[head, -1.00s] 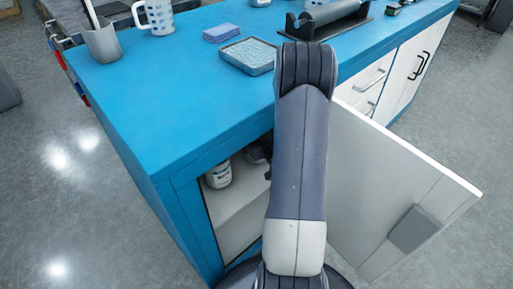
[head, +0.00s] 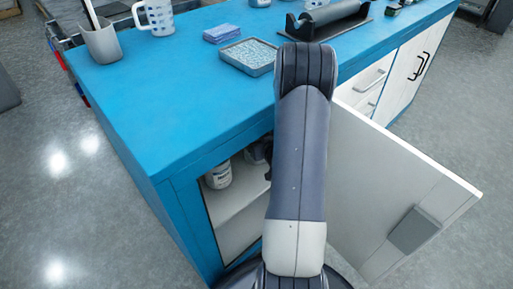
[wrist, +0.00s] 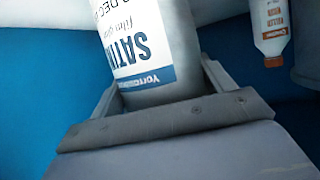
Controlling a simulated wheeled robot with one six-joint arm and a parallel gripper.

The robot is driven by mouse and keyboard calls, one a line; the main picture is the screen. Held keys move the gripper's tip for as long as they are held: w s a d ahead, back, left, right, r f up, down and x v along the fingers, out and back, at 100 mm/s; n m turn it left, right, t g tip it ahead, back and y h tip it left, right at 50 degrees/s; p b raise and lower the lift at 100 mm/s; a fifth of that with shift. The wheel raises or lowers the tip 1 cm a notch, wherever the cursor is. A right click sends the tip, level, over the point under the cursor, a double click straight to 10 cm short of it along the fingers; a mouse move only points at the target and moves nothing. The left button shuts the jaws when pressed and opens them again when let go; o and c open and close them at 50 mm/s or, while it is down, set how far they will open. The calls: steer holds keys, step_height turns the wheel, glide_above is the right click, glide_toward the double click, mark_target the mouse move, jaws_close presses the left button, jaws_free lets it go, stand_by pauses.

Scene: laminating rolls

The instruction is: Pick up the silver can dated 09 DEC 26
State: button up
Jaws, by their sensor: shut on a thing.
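A silver-grey can (wrist: 182,35) with a white and blue label sits between the fingers of my gripper (wrist: 160,88) in the wrist view. The label reads SATIN, and a date with DEC shows in part; its full day and year cannot be read. My gripper is shut on this can, one finger on each side. In the head view my arm reaches down in front of the open cabinet (head: 178,215), and the can is hidden there.
A white bottle (head: 218,176) stands on the cabinet shelf. A bottle with an orange cap (wrist: 270,28) is right of the can in the wrist view. The open white door (head: 385,180) is right of my arm. The blue counter (head: 150,105) lies above the cabinet.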

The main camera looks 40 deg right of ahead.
steer(key=shift+r, duration=0.1)
steer(key=shift+c, duration=1.3)
